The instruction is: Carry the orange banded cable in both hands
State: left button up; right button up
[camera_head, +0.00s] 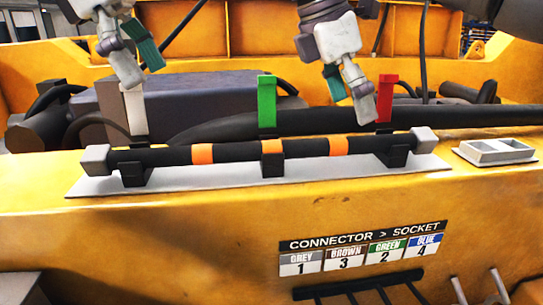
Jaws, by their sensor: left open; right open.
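The orange banded cable (235,152) is a thick black rod-like length with three orange bands and a grey block at each end. It lies nearly level in black cradles on a pale plate (215,178) on the yellow ledge. My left gripper (148,75) is open and empty, above and behind the cable's left part. My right gripper (354,108) is open and empty, above the cable's right part, lower and closer to it than the left one is. Neither gripper appears to touch the cable.
White (136,112), green (267,100) and red (385,98) upright tabs stand behind the cable. A grey two-pocket tray (497,151) sits at the right on the ledge. Dark hoses and a dark box (190,105) lie behind. A connector-socket label (362,248) is on the front face.

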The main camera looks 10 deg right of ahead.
jog(key=v, duration=0.5)
jog(key=shift+s+a+f, duration=0.1)
jog(key=shift+a, duration=0.05)
jog(key=shift+a+r, duration=0.15)
jog(key=shift+r, duration=0.6)
jog(key=shift+r, duration=0.1)
